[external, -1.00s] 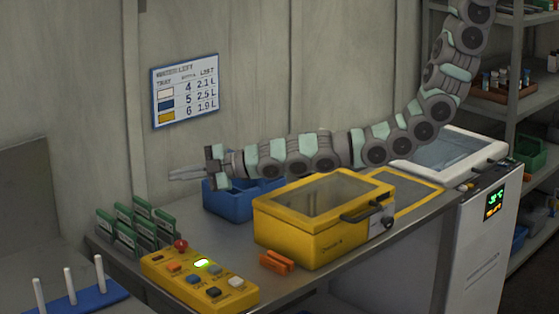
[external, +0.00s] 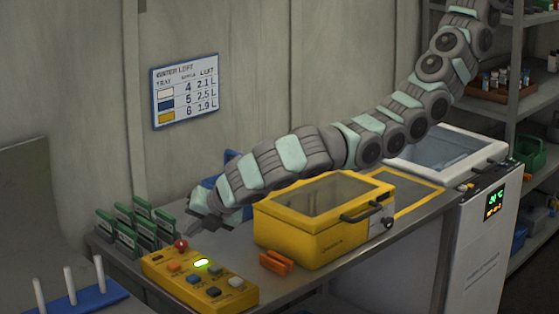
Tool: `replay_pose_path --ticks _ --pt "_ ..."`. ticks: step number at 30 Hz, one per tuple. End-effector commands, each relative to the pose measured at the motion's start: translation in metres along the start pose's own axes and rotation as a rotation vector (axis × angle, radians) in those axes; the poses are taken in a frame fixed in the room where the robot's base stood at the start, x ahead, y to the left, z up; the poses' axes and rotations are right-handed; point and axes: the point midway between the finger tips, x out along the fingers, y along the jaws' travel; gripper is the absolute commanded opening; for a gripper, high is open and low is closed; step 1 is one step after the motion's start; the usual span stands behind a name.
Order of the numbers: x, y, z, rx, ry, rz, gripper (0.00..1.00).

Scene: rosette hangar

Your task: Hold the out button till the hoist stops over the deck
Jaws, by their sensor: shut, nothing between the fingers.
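The yellow button box (external: 240,294) lies at the front left of the bench. It carries several coloured buttons, a red knob (external: 181,245) and a lit green lamp (external: 202,263). A blue button (external: 194,279) has small lettering below it that looks like "OUT", though it is hard to read. My gripper (external: 190,231) is shut and empty, pointing down-left just above and behind the box's far edge, apart from the buttons. The hoist and the deck cannot be made out in this view.
A yellow case (external: 310,240) with a clear lid stands right of the box, with orange clips (external: 276,262) before it. Green-topped cards (external: 135,228) stand in a rack at left. A blue bin (external: 231,159) is mostly hidden behind my arm. A white chest (external: 490,240) stands at right.

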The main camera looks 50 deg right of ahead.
Motion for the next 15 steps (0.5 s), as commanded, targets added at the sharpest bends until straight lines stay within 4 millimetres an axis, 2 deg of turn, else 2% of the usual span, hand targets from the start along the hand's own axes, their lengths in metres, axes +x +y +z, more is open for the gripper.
replay_pose_path --ticks 9,15 --pt "0.002 0.000 -0.001 0.001 0.002 0.002 0.00" --pt "0.011 -0.007 -0.009 0.001 0.003 0.003 0.00"
